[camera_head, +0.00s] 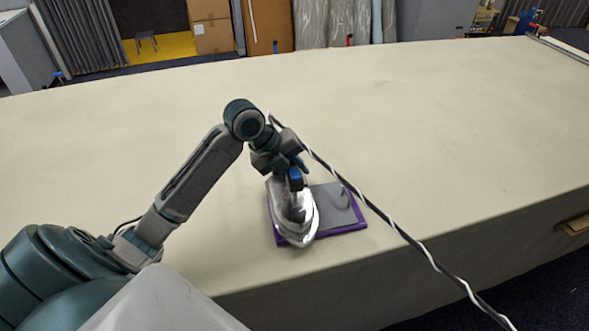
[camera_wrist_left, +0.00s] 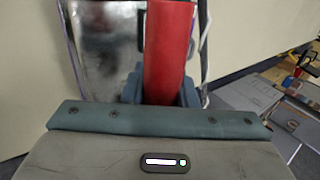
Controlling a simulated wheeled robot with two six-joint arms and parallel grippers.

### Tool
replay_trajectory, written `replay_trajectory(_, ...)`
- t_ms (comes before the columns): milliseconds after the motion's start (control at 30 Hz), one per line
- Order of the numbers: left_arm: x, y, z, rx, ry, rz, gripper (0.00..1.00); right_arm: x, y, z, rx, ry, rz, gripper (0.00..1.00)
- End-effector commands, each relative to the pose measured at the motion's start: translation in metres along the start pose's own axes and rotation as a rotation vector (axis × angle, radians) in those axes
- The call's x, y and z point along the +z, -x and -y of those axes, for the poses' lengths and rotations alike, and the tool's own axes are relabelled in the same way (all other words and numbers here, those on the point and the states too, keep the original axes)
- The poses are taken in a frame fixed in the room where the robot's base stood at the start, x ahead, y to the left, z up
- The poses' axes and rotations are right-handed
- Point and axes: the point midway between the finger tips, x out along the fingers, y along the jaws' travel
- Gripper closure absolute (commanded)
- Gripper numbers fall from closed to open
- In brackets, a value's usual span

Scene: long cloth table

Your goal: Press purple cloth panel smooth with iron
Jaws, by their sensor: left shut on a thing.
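The iron (camera_head: 293,219) has a shiny metal body and sits over the left part of the purple cloth panel (camera_head: 348,229) near the table's front edge. The panel shows a purple border around a grey middle, and the iron hides its left part. My left gripper (camera_head: 294,178) is above the iron, shut on its handle. In the left wrist view the red handle (camera_wrist_left: 170,50) stands between the fingers, with the shiny iron body beside it. My right gripper is not in view.
A black and white cord (camera_head: 390,221) runs from near my left wrist over the panel and off the front edge. The cloth table (camera_head: 430,120) is mostly bare. Cardboard boxes (camera_head: 212,28) and wrapped rolls (camera_head: 335,22) stand beyond it.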

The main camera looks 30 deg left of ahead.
Motion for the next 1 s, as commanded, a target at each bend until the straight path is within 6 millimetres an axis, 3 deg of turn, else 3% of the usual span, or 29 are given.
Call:
replay_trajectory(333,0.000,-0.003,-0.001,-0.004,-0.002,0.002,1.00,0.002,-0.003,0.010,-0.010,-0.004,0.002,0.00)
replay_trajectory(1000,0.000,-0.011,-0.006,-0.003,-0.002,0.001,1.00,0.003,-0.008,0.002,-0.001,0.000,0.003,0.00)
